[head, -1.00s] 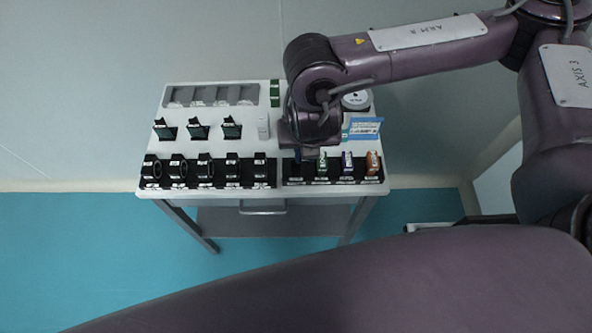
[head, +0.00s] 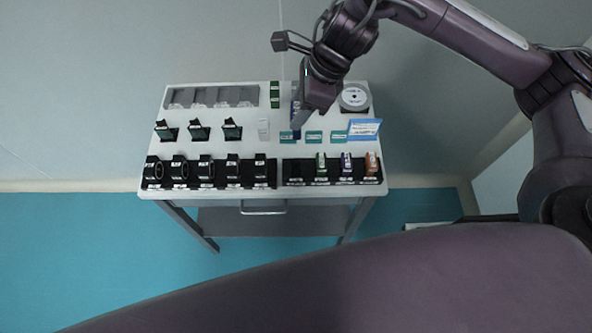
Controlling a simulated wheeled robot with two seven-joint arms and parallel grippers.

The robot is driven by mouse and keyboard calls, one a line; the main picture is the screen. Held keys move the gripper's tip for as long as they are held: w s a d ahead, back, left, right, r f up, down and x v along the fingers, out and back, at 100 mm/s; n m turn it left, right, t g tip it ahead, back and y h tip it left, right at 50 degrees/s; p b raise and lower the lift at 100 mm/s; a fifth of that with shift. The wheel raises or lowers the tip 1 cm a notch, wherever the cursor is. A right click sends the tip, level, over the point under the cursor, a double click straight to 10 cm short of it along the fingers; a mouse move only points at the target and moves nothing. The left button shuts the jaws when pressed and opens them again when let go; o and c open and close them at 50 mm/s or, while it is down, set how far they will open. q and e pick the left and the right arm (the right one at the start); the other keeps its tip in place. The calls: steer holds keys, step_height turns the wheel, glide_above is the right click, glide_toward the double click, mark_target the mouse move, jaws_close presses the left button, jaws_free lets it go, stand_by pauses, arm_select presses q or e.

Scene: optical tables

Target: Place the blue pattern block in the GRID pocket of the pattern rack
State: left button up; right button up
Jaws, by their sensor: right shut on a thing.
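My right gripper (head: 299,112) is above the back half of the white table, right of its middle. It is shut on a narrow blue block (head: 296,124), held upright; the gripper hides part of it. In front stands a black rack (head: 332,183) with a row of pockets. Its leftmost pocket (head: 296,172) looks empty. The others hold a green block (head: 320,165), a purple-blue block (head: 346,164) and an orange block (head: 371,165). The pocket labels are too small to read, so I cannot tell which is GRID. My left gripper is not in view.
The white table (head: 225,148) also carries a black rack of dark round pieces (head: 205,171), several black holders (head: 198,130), a grey tray (head: 211,97), a round white disc (head: 354,98) and a blue-white card (head: 364,128). Teal labels (head: 314,136) lie right of the block.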

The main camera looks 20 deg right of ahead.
step_height(320, 180, down, 20)
steer(key=shift+r, duration=0.1)
stand_by(0.5)
steer(key=o, duration=0.6)
steer(key=shift+c, duration=0.2)
steer(key=o, duration=0.5)
steer(key=shift+c, duration=0.2)
